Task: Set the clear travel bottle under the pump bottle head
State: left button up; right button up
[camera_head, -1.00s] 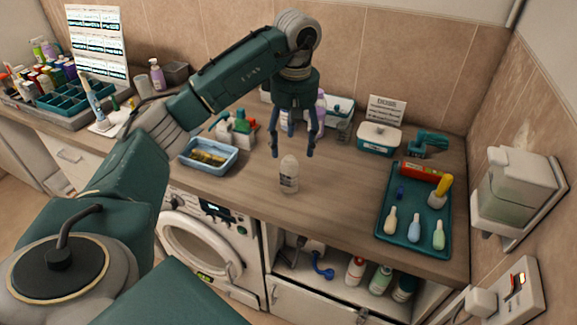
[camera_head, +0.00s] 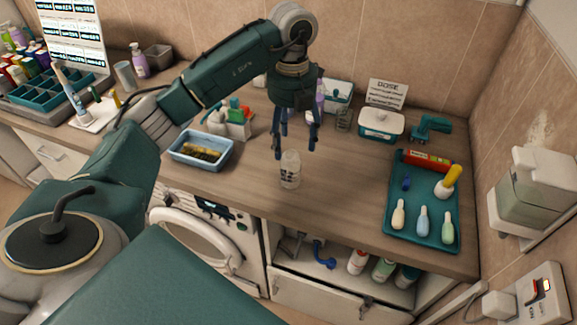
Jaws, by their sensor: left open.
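A small clear bottle (camera_head: 290,171) with dark marks on its side stands upright on the wooden counter near the front edge. My left gripper (camera_head: 295,151) points down with its fingers apart, at the top of the bottle in the picture. It is empty; whether the fingers are directly over the bottle or behind it I cannot tell. A purple bottle (camera_head: 320,106) stands behind the gripper, partly hidden by it. Another purple bottle (camera_head: 139,62) with a pale top stands at the back left. Which one is the pump bottle I cannot tell. My right gripper is not in view.
A blue tub (camera_head: 174,157) stands left of the clear bottle. A teal tray (camera_head: 385,225) with several small bottles lies at right. A white and teal box (camera_head: 381,122) and a sign stand behind. The counter right of the clear bottle is free.

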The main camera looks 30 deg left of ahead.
aim_at(291, 155)
pick_arm(q)
notch_tip(291, 155, down, 5)
jog(key=shift+s+r+p, duration=0.1)
jog(key=shift+r+p, duration=0.1)
jog(key=shift+p, duration=0.3)
notch_tip(291, 155, down, 5)
jog(key=p, duration=0.2)
jog(key=shift+s+r+p, duration=0.1)
jog(key=shift+s+p, duration=0.05)
jog(key=shift+p, duration=0.15)
jog(key=shift+f, duration=0.25)
jog(key=c, duration=1.4)
jog(key=shift+c, duration=1)
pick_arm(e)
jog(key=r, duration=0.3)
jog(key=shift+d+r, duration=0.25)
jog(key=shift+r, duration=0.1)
pick_arm(q)
jog(key=shift+r, duration=0.15)
